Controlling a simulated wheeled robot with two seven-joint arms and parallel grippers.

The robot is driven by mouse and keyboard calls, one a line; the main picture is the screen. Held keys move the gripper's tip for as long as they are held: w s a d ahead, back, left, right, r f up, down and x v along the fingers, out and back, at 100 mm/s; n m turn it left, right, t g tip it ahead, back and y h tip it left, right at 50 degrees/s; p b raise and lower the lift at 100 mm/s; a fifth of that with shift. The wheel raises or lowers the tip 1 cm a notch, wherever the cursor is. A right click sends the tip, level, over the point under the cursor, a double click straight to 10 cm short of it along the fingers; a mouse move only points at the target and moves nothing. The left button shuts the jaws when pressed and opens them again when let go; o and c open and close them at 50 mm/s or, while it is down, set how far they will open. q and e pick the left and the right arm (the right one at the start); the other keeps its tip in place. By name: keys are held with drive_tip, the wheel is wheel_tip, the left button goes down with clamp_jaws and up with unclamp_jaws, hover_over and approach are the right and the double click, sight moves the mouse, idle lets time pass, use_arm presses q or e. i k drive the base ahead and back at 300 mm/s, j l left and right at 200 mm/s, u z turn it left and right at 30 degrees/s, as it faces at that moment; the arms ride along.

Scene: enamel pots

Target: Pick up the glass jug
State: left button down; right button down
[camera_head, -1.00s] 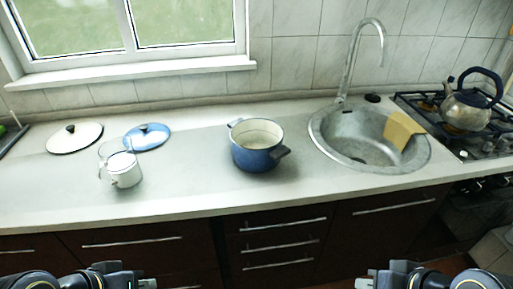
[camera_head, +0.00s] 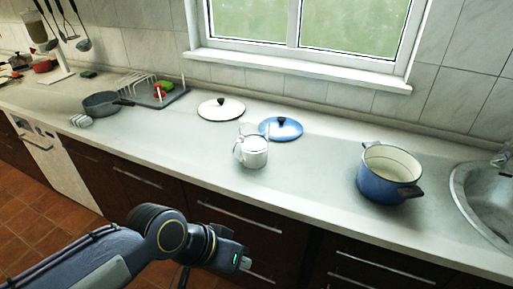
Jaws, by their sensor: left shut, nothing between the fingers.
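The glass jug (camera_head: 252,153) stands upright on the counter left of the blue pot, with its handle toward the left. It looks clear and whitish. My left gripper (camera_head: 245,263) is in front of and below the counter edge, beside the drawer fronts, well apart from the jug. It is shut with nothing in it. My right gripper is out of the picture.
A blue lid (camera_head: 281,128) and a white lid (camera_head: 221,108) lie behind the jug. A blue pot (camera_head: 388,178) stands to its right, before the sink (camera_head: 485,205). A pan (camera_head: 105,104) and a dish rack (camera_head: 150,86) are farther left. The counter front by the jug is clear.

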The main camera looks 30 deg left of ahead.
sight(254, 139)
drive_tip(key=i+j, duration=0.15)
drive_tip(key=j, duration=0.2)
drive_tip(key=i+j+z, duration=0.1)
drive_tip(key=j, duration=0.2)
drive_tip(key=i+j, duration=0.2)
drive_tip(key=j, duration=0.15)
drive_tip(key=i+j, duration=0.15)
drive_tip(key=j, duration=0.2)
drive_tip(key=z, duration=0.05)
